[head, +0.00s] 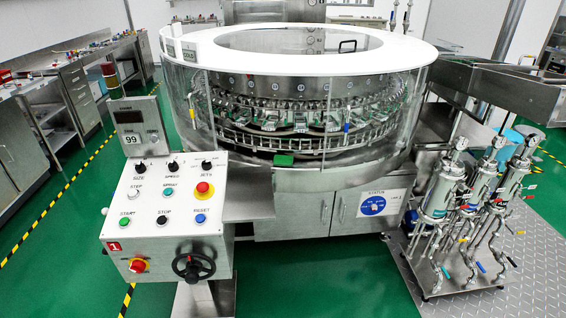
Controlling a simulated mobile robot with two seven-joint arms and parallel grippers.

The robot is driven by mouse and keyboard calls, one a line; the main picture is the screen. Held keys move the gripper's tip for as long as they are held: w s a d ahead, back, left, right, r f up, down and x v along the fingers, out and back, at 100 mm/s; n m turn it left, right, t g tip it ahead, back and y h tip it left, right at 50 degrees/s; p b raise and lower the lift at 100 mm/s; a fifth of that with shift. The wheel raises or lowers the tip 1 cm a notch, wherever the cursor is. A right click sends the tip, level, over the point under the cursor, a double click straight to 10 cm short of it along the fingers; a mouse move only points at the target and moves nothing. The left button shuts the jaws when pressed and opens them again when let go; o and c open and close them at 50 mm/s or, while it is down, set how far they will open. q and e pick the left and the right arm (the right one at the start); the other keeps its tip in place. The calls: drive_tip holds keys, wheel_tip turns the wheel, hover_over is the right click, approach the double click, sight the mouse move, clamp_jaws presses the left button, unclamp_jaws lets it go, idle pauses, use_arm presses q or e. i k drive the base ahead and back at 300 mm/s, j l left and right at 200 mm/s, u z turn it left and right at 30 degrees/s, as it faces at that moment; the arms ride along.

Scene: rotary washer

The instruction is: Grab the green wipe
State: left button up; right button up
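A small flat green piece (283,160) lies at the front lower edge of the round washer (300,180), just above its steel cabinet doors. It looks like the green wipe, but it is too small to be sure. I cannot tell whether it lies inside or outside the clear guard. Neither of my grippers is in view.
A white control box (165,205) with buttons and a black handwheel (193,267) stands front left of the washer. Cylinder pumps (445,190) stand on a metal plate at right. Steel benches (75,90) line the left. Green floor (290,280) is clear in front.

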sight(279, 160)
drive_tip(key=i+l+u, duration=0.1)
drive_tip(key=i+l, duration=0.15)
drive_tip(key=i+l+u, duration=0.1)
drive_tip(key=i+l, duration=0.15)
drive_tip(key=i+l+u, duration=0.1)
drive_tip(key=i+l, duration=0.15)
drive_tip(key=l, duration=0.2)
drive_tip(key=i+l+u, duration=0.1)
drive_tip(key=l, duration=0.25)
drive_tip(key=i+l, duration=0.35)
drive_tip(key=i+l+u, duration=0.15)
drive_tip(key=l, duration=0.2)
drive_tip(key=i+l+u, duration=0.1)
drive_tip(key=i+l, duration=0.15)
drive_tip(key=l, duration=0.15)
